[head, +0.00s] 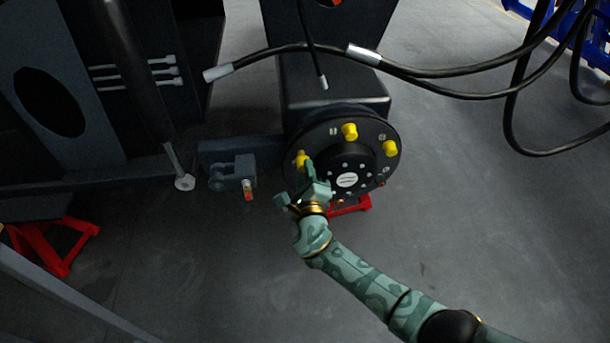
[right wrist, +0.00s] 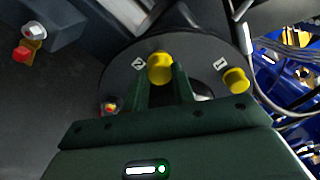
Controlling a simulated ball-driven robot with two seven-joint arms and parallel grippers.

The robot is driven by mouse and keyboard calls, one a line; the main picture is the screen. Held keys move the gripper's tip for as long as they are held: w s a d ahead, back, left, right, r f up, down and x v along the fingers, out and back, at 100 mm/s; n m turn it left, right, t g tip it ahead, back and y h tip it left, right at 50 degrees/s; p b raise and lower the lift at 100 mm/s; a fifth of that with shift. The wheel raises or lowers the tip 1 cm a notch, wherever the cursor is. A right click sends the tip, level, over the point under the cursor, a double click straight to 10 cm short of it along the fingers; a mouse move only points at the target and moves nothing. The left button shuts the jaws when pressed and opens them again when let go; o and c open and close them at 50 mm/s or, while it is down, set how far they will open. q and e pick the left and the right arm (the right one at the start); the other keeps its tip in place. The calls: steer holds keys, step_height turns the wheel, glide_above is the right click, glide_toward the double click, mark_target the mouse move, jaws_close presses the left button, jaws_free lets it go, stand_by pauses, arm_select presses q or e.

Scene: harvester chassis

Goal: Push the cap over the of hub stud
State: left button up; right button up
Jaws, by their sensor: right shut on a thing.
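The round black hub (head: 347,120) is mounted on the dark chassis, with a lighter centre disc. Yellow caps sit around its face: one at the top (head: 349,131), one at the right (head: 389,147), and one at the left (head: 302,158). My right gripper (head: 308,171) is at the hub's left side, shut on the left cap. In the right wrist view that cap (right wrist: 160,68) is between my fingertips, by a white number label; the stud under it is hidden. Another cap (right wrist: 235,80) is to the right. My left gripper is not in view.
Black hoses (head: 440,75) hang above and right of the hub. A bracket (head: 232,170) with a red-and-yellow-tipped fitting (head: 249,192) stands left of it. Red stands (head: 350,206) show below the hub and at far left (head: 55,243). The floor at lower right is clear.

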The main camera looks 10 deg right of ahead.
steer(key=shift+w+b, duration=0.5)
steer(key=shift+w, duration=0.8)
steer(key=o, duration=0.8)
steer(key=shift+o, duration=0.2)
steer(key=s+p, duration=0.2)
steer(key=s, duration=0.3)
steer(key=shift+p, duration=0.4)
